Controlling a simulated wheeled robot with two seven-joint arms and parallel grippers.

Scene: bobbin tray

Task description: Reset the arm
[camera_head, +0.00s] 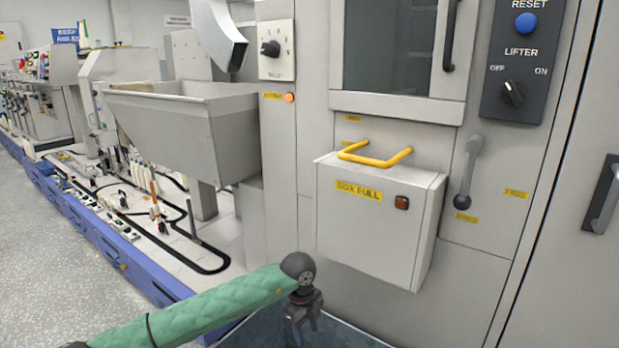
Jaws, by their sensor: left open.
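My left arm, in a green quilted sleeve, comes in from the bottom left of the head view. Its dark left gripper (303,312) hangs downward at the bottom middle, open, with nothing seen between its fingers. It is in front of the machine and over a dark blue bin (345,335), whose inside is mostly cut off by the frame. My right arm and gripper are out of view.
A grey box (375,235) marked "BOX FULL", with a yellow handle (375,155), juts from the machine, right of and above my gripper. A lever (466,175) and a switch panel (515,70) are farther right. A metal hopper (180,125) stands left. Grey floor is open far left.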

